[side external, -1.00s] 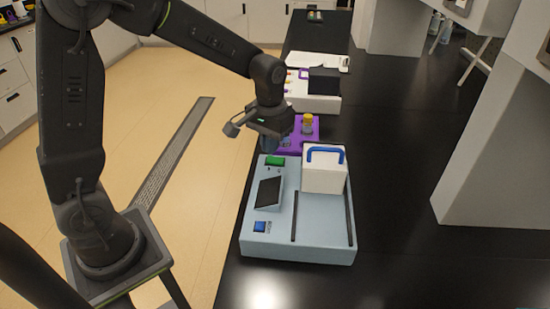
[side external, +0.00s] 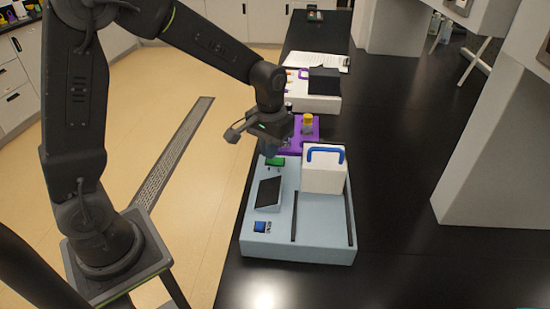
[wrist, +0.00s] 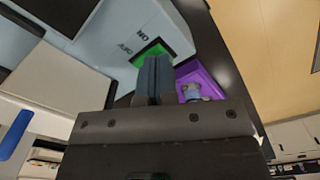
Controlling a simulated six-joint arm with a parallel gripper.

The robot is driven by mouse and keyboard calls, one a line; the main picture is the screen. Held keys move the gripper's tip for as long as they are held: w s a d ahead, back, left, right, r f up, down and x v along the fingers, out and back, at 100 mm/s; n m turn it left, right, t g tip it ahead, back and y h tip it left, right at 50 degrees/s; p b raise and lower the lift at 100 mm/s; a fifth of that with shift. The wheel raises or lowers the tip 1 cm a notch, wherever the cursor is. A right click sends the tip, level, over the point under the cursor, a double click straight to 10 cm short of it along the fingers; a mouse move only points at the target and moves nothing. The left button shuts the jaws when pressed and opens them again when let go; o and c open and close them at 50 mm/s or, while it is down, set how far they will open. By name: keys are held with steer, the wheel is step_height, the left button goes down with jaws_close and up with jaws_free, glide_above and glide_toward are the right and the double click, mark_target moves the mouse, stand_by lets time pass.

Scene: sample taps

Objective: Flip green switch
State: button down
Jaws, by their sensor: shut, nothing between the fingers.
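The green switch (side external: 275,161) sits at the far left corner of a pale blue device (side external: 315,246). In the wrist view the green switch (wrist: 152,52) shows beside dark lettering, partly hidden behind my fingers. My gripper (side external: 268,152) is shut and empty, pointing down at the switch's far edge in the side view. In the wrist view my gripper's closed fingertips (wrist: 154,62) overlap the green switch. I cannot tell whether they touch it.
A white box with a blue handle (side external: 325,171) stands on the device. A dark screen (side external: 269,193) and a blue button (side external: 260,226) are on its near left. A purple tray with a yellow-topped item (side external: 307,121) lies behind. Black counter (side external: 395,200) is clear at right.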

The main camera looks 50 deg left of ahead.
steer(key=shift+f, duration=0.5)
steer(key=shift+r, duration=3.5)
steer(key=shift+s+r, duration=0.2)
steer(key=shift+r, duration=0.1)
steer(key=s+d+r+m+t, duration=0.1)
steer(key=s+r+t, duration=0.1)
steer(key=s, duration=0.7)
steer(key=s+d+r+m+t, duration=0.1)
steer(key=s+r+m+t, duration=0.1)
steer(key=s, duration=0.6)
steer(key=shift+s+r+t, duration=0.35)
steer(key=shift+r+t, duration=0.45)
steer(key=shift+r, duration=0.1)
